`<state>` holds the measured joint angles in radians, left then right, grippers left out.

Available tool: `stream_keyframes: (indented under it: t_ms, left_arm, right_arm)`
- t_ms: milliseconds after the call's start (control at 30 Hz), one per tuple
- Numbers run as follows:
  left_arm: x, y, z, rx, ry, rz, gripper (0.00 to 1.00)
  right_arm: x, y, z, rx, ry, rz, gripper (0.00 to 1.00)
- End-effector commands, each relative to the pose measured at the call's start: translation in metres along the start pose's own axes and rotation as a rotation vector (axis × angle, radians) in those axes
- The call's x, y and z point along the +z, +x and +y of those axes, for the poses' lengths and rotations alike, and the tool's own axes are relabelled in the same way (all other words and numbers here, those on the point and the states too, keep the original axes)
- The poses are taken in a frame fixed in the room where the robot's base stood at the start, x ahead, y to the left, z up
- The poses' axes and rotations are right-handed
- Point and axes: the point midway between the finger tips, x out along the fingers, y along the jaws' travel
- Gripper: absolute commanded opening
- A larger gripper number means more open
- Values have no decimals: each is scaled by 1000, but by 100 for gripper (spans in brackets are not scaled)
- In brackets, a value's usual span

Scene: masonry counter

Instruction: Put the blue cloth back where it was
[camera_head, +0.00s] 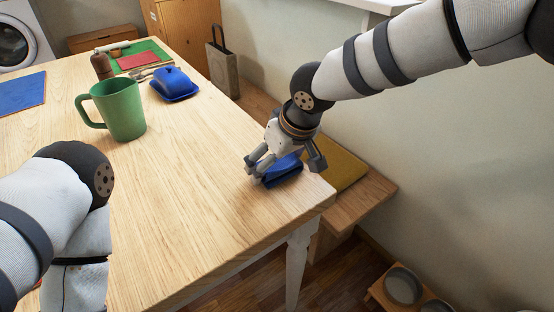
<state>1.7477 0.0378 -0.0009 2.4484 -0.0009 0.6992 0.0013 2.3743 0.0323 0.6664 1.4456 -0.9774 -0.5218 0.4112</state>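A small folded blue thing (283,174), apparently the cloth, lies at the near right corner of the wooden table (200,190). My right gripper (289,164) is above it, pointing down, with its fingers spread to either side of it. The gripper partly hides it, and I cannot tell whether the fingers touch it. A flat blue cloth or mat (22,94) with a reddish edge lies at the table's left edge. My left arm shows at the lower left, but its gripper is not in view.
A green mug (121,110), a blue lidded dish (174,85), a brown bottle (101,66) and a green mat (150,50) with a red piece stand farther back. A bench with a yellow cushion (343,169) is beside the table's right edge. The table's middle is clear.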

Motion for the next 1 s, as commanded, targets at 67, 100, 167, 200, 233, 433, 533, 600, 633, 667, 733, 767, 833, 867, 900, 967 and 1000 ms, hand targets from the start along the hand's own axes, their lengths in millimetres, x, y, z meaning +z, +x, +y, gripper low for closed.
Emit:
stream_keyframes:
  t_ms: [67, 100, 167, 200, 233, 433, 533, 600, 633, 667, 733, 767, 833, 867, 900, 967, 1000]
  left_arm:
    - [0, -1, 0, 0, 0, 2, 13]
    - [0, -1, 0, 0, 0, 3, 13]
    - [0, -1, 0, 0, 0, 3, 13]
    - [0, -1, 0, 0, 0, 3, 13]
    - [0, -1, 0, 0, 0, 3, 13]
    - [0, -1, 0, 0, 0, 2, 13]
    - [0, -1, 0, 0, 0, 2, 13]
    - [0, -1, 0, 0, 0, 2, 13]
    - [0, -1, 0, 0, 0, 2, 13]
    - [0, -1, 0, 0, 0, 2, 13]
    - [0, -1, 0, 0, 0, 3, 13]
    - [-1, -2, 0, 0, 0, 5, 13]
    - [-4, -7, 0, 1, 0, 18, 13]
    - [-5, -9, 0, 1, 0, 25, 13]
    - [-7, -13, 0, 2, 0, 35, 13]
    - [-9, -18, 1, 2, 0, 48, 13]
    - [-11, -20, 1, 3, 0, 56, 13]
  right_arm:
    - [-2, -2, 0, 1, -1, 3, 46]
    - [-2, -3, 0, 1, -1, 3, 46]
    - [-1, -2, 0, 1, -1, 3, 46]
    - [-1, -1, 0, 1, -1, 2, 46]
    - [0, 0, 0, 1, -1, 2, 46]
    - [0, 1, 0, 1, -1, 2, 100]
    - [0, 1, 0, 1, -1, 2, 100]
    - [0, 1, 0, 1, -1, 2, 100]
    - [0, 1, 0, 1, -1, 2, 100]
    - [0, 1, 0, 1, -1, 2, 100]
    - [-1, -2, 0, 1, 0, 4, 100]
    - [-2, -6, 0, 2, 0, 5, 100]
    - [-4, -23, 0, 5, -3, 8, 100]
    - [-4, -32, 0, 6, -3, 10, 100]
    - [-5, -44, 0, 7, -2, 12, 100]
    - [-5, -63, 0, 8, -3, 12, 100]
    - [-5, -74, 0, 8, -3, 13, 100]
